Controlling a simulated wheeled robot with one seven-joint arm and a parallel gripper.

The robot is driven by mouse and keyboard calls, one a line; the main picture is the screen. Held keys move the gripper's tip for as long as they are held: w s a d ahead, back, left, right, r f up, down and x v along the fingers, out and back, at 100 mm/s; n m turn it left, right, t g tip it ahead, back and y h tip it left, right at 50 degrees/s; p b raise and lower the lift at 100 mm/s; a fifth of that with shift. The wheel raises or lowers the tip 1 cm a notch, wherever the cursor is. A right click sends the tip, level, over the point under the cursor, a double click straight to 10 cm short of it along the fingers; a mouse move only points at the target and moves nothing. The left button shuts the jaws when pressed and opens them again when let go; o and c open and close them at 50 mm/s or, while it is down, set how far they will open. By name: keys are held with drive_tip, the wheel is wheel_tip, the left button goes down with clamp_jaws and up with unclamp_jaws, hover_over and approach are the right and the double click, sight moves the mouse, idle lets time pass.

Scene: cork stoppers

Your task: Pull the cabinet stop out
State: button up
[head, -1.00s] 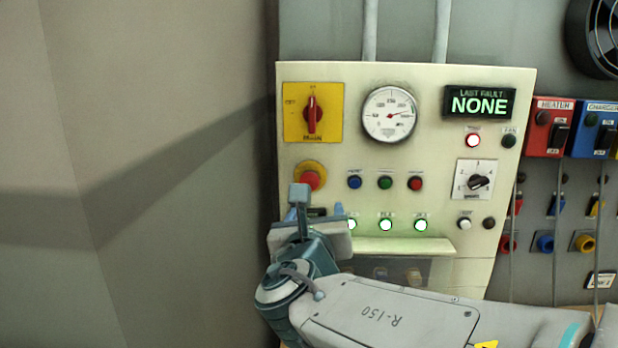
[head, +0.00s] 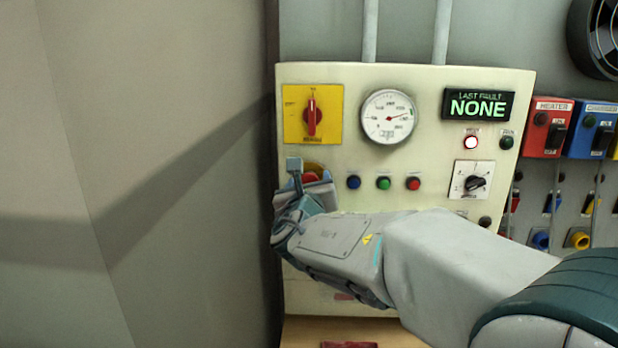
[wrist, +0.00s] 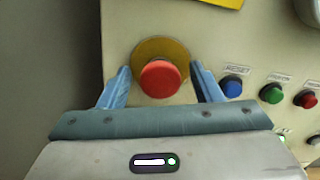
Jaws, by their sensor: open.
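The cabinet stop is a red mushroom button (wrist: 160,78) on a round yellow plate (wrist: 150,50), on the left side of the cream cabinet. In the head view the red button (head: 309,177) is partly hidden behind my gripper (head: 308,188). In the wrist view my gripper (wrist: 158,85) is open, with one blue finger to the left of the button and one to the right. The fingers look apart from the button. I cannot tell how far the fingertips reach past its head.
Blue (head: 353,182), green (head: 384,183) and red (head: 413,184) small buttons sit to the right of the stop. Above are a yellow main switch (head: 328,118), a gauge (head: 389,117) and a display (head: 478,105) reading NONE. A bare wall (head: 150,120) stands to the left.

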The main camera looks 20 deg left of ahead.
drive_tip(key=shift+w, duration=0.35)
clamp_jaws()
drive_tip(key=shift+s+f+b, duration=0.2)
drive_tip(key=shift+s+b, duration=0.1)
drive_tip(key=shift+b, duration=0.2)
drive_tip(key=shift+s, duration=0.3)
drive_tip(key=shift+c, duration=1)
unclamp_jaws()
drive_tip(key=shift+o, duration=1)
drive_tip(key=shift+s+r, duration=0.15)
drive_tip(key=shift+s, duration=0.05)
